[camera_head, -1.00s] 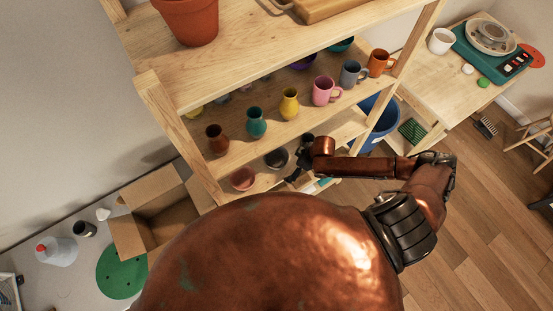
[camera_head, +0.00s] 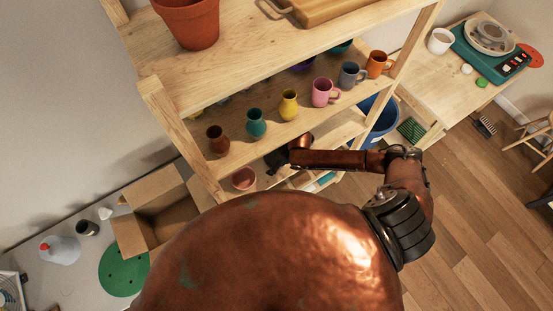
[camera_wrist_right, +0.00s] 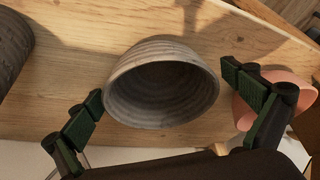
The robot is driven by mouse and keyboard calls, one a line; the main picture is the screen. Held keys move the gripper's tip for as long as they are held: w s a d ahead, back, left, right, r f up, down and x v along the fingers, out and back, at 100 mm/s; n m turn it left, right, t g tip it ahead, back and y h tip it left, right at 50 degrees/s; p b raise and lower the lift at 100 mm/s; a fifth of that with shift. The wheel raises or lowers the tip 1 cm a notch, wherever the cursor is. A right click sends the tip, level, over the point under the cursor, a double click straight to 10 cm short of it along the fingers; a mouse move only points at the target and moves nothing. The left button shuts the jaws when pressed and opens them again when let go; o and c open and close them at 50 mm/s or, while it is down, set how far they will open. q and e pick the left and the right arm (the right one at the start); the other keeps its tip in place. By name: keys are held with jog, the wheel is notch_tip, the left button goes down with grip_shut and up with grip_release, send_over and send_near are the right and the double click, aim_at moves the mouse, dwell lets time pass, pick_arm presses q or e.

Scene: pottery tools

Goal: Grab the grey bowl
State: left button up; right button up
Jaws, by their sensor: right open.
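The grey bowl (camera_wrist_right: 162,82) is a ridged bowl on a wooden shelf, its opening facing my right wrist camera. My right gripper (camera_wrist_right: 163,86) is open, with one finger on each side of the bowl and visible gaps between the fingers and its wall. In the head view, the right gripper (camera_head: 277,160) reaches into the lower shelf and largely hides the grey bowl there. My left gripper is not in view.
A pink bowl (camera_head: 243,178) sits left of my right gripper; in the wrist view it (camera_wrist_right: 270,95) is just behind the right finger. A dark vessel (camera_wrist_right: 12,48) stands at the left. Vases and mugs, including a pink mug (camera_head: 324,92), line the shelf above.

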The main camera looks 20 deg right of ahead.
jog(key=shift+c, duration=0.4)
jog(key=c, duration=1.4)
jog(key=shift+o, duration=0.2)
jog(key=shift+r, duration=0.1)
